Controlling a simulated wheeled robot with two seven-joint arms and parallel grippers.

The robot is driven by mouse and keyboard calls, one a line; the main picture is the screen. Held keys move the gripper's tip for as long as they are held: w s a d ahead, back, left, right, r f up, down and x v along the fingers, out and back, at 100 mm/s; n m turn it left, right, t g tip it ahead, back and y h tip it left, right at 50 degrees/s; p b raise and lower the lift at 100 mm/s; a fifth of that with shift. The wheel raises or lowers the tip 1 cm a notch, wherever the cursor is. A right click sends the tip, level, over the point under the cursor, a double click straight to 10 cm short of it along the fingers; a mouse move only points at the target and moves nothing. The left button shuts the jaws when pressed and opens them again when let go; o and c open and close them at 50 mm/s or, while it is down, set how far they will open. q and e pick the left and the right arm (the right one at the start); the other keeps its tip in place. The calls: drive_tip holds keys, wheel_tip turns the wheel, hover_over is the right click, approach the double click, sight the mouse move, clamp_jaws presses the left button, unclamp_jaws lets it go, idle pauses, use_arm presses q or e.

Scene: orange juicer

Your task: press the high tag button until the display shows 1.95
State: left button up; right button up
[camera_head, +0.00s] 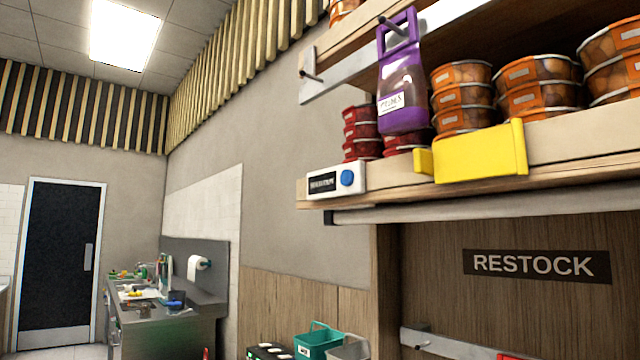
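The high tag (336,181) is a white box on the left end of the upper shelf's front edge. It has a dark display (322,184) on its left with small pale characters that I cannot read. A round blue button (347,178) sits on its right side. Nothing touches the button or covers the tag. Neither of my grippers is in view.
The wooden shelf (400,181) holds red tubs (361,131) and orange tubs (462,95). A purple-framed pouch (402,85) hangs in front of them. A yellow piece (480,152) sits on the shelf front. A RESTOCK sign (536,265) is below. The space left of the tag is clear.

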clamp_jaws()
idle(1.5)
